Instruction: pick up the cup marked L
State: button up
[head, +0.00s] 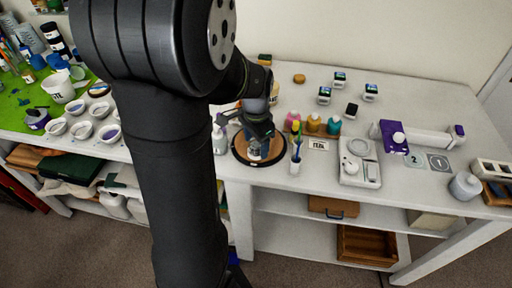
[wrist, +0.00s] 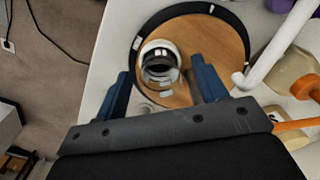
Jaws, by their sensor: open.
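A small cup (wrist: 160,48) stands on a round wooden board with a dark rim (wrist: 228,28). In the wrist view it looks pale-rimmed with a dark, shiny inside. In the head view the cup (head: 254,153) sits below my gripper, partly hidden, and I cannot read a letter on it. My gripper (wrist: 163,80) is open, its two blue fingers apart on either side of the cup's near side, with gaps showing. My gripper also shows in the head view (head: 258,136), above the round board (head: 278,157).
A white holder with upright tools (head: 295,163) stands just right of the board. Coloured bottles (head: 313,123) and a white scale (head: 359,165) are farther right. Small white bowls (head: 82,130) and a green mat (head: 22,97) lie left. The table's front edge is close to the board.

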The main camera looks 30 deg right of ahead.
jog(key=c, duration=1)
jog(key=shift+c, duration=0.2)
jog(key=shift+r, duration=0.15)
